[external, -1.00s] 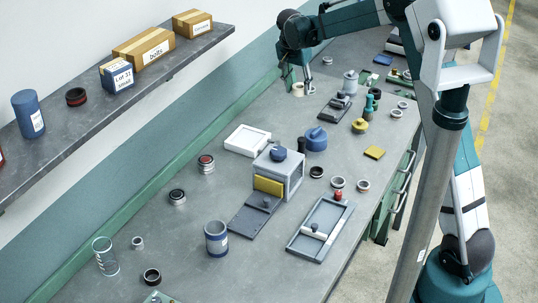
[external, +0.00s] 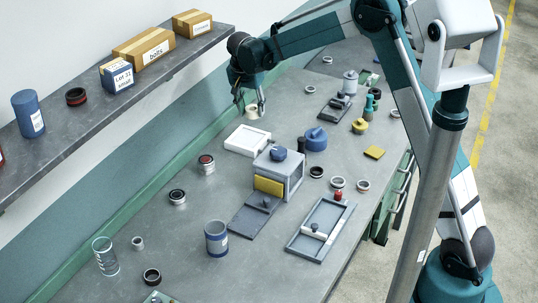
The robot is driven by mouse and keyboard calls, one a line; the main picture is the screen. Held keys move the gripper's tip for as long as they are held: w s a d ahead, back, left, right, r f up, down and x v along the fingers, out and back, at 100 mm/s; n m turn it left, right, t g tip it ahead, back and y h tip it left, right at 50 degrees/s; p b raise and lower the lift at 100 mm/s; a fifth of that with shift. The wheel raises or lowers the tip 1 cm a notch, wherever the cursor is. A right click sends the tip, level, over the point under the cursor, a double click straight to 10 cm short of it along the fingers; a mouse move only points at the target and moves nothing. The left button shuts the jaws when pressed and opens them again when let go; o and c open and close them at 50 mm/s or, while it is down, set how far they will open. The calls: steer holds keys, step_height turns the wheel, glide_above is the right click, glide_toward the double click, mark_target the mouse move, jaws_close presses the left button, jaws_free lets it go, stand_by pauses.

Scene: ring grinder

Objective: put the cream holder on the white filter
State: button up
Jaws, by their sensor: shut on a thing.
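The cream holder (external: 252,112) is a small pale ring-like piece. My gripper (external: 251,105) is shut on it, pointing down near the wall side of the bench. The white filter (external: 240,142) is a flat white square frame lying on the bench. In the picture the cream holder is just above the filter's far edge. I cannot tell how high it is over the bench or whether it is over the filter.
A grey box (external: 292,172) with a yellow panel stands just right of the filter. A blue round container (external: 316,140) is behind it. A shelf (external: 160,85) with boxes runs along the wall. The bench left of the filter is mostly clear.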

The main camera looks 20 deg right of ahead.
mark_target(249, 113)
steer(key=shift+f, duration=0.3)
steer(key=shift+f, duration=0.1)
steer(key=shift+s+a+x, duration=0.15)
steer(key=shift+x, duration=0.85)
steer(key=shift+s+a+x, duration=0.15)
steer(key=shift+s+x, duration=0.05)
steer(key=shift+x, duration=0.8)
steer(key=shift+s+a+x, duration=0.1)
steer(key=shift+s+x, duration=0.05)
steer(key=shift+x, duration=0.85)
steer(key=shift+f, duration=0.15)
steer(key=shift+f, duration=1.85)
steer(key=shift+f, duration=0.2)
steer(key=o, duration=0.9)
steer(key=shift+r, duration=0.15)
steer(key=v, duration=1.2)
